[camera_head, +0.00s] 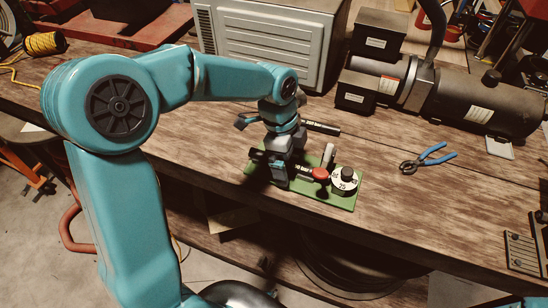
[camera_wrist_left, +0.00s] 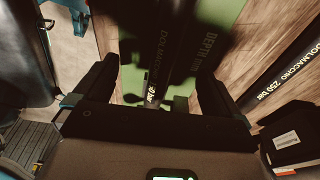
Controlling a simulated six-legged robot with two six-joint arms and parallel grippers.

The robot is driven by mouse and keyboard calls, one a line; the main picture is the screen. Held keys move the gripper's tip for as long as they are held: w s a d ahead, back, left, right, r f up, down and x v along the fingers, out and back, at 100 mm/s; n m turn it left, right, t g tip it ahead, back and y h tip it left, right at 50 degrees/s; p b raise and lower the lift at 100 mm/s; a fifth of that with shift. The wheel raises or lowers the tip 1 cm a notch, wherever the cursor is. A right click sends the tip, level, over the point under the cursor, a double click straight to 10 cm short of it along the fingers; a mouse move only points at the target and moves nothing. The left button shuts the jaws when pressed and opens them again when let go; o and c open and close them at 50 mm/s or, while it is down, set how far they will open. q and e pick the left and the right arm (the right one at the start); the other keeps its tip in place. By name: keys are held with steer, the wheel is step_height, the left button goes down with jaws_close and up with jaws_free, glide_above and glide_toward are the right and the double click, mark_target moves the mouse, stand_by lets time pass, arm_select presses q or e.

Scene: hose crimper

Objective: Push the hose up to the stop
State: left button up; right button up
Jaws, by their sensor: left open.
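A green plate (camera_head: 345,203) lies on the workbench, with a white dial marked 25 (camera_head: 344,180) and a small red part (camera_head: 320,174) at its right end. A black hose (camera_head: 304,171) lies along the plate, partly hidden by my left gripper (camera_head: 279,174). In the left wrist view the hose (camera_wrist_left: 157,62), lettered DOLMACCORO 250 bar, runs between the two dark fingers of my left gripper (camera_wrist_left: 155,75). The fingers stand apart, with gaps beside the hose. The stop and the hose's far end cannot be made out. My right gripper is not in view.
Another black hose (camera_head: 321,128) lies on the bench behind the plate; it also shows in the left wrist view (camera_wrist_left: 284,70). Blue-handled pliers (camera_head: 428,159) lie to the right. A grey ribbed housing (camera_head: 262,45) and a dark motor unit (camera_head: 440,90) stand behind. Bare bench lies between plate and pliers.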

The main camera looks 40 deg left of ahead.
arm_select(q)
steer(key=shift+r+p, duration=3.1)
steer(key=shift+r, duration=1.25)
steer(key=shift+f, duration=0.1)
steer(key=shift+s, duration=0.1)
